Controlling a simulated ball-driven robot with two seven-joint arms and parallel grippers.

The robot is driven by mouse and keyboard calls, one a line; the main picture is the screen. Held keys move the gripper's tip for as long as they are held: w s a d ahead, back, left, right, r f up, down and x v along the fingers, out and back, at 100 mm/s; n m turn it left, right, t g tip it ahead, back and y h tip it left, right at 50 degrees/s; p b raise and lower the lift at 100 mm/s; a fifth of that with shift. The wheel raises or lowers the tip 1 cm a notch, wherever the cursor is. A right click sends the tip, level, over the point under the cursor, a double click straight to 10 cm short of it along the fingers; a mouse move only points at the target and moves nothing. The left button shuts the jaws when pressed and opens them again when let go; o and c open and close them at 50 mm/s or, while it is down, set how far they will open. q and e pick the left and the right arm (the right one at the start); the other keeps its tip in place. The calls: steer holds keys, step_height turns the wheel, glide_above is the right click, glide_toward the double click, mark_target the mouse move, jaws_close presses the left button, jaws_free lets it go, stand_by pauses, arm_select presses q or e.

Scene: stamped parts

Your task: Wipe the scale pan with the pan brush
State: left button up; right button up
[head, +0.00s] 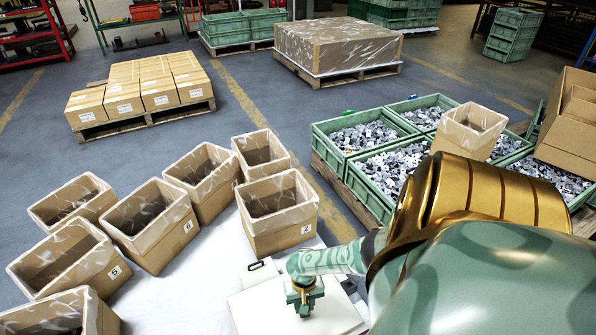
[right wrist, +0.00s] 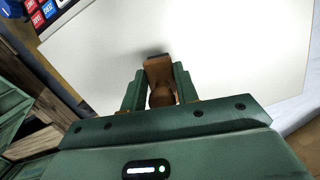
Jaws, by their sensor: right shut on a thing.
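The scale pan (head: 262,306) is a flat, pale plate at the bottom middle of the head view. It fills much of the right wrist view (right wrist: 220,60). My right gripper (head: 304,301) is over the pan, pointing down. In the right wrist view its green fingers (right wrist: 158,88) are shut on the brown pan brush (right wrist: 160,73). The brush's dark end lies close over the pan with a shadow beside it; I cannot tell whether it touches. The brush is hard to make out in the head view. My left gripper is in neither view.
Lined cardboard boxes (head: 281,226), some numbered, stand left of and behind the pan on the white table (head: 190,296). Green crates of metal parts (head: 318,140) stand beyond to the right. A panel with blue and red keys (right wrist: 38,18) lies beside the pan.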

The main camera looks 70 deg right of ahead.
steer(key=shift+w+d+f+b, duration=0.15)
steer(key=shift+w+d+b, duration=0.3)
steer(key=shift+w, duration=0.1)
steer(key=shift+w+a+p, duration=0.35)
steer(key=shift+w+a, duration=0.8)
steer(key=shift+a, duration=0.2)
steer(key=shift+w+a, duration=1.15)
steer(key=shift+a, duration=0.25)
steer(key=shift+w+a, duration=1.1)
steer(key=shift+a, duration=0.25)
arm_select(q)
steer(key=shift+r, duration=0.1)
